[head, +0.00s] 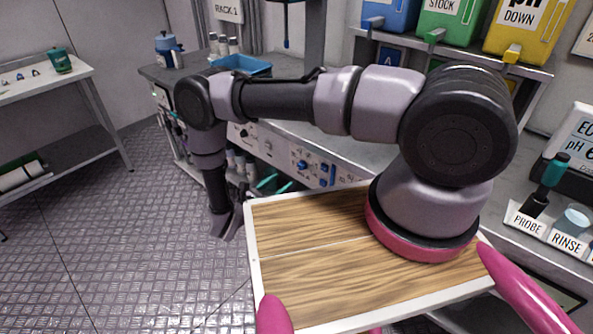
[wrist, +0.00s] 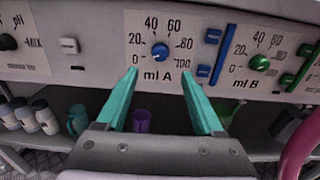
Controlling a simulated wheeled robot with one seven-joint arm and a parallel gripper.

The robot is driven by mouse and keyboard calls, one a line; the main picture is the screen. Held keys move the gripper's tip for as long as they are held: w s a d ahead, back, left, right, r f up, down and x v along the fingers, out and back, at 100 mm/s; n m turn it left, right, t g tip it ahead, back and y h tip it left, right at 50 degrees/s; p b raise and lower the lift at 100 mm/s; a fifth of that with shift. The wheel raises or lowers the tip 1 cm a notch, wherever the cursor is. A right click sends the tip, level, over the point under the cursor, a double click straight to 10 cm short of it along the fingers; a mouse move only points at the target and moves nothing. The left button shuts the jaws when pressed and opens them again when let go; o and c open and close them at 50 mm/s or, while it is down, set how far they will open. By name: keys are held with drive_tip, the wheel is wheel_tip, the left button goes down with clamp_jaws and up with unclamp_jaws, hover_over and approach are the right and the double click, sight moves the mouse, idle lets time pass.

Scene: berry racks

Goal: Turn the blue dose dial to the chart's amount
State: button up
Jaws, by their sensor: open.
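The blue dose dial (wrist: 160,52) sits on the white "ml A" panel, ringed by a scale from 0 to 100. Its pointer is too small to read surely. The dial also shows in the head view (head: 302,165). My gripper (wrist: 159,72) is open and empty, with teal fingers pointing at the panel. The fingertips appear just below the dial, one to each side, apart from it. In the head view my gripper (head: 275,183) is low in front of the panel, partly hidden by my arm. No readable dose chart is in view.
A green dial (wrist: 259,62) marked "ml B" is on the right. Blue switches (wrist: 208,54) stand between the dials. A dark knob (wrist: 8,42) is at left. Bottles (wrist: 40,115) and a purple cup (wrist: 141,120) are on the shelf below. Open floor (head: 130,220) lies to the left.

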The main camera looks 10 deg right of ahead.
sight(299, 167)
drive_tip(key=x, duration=0.9)
clamp_jaws()
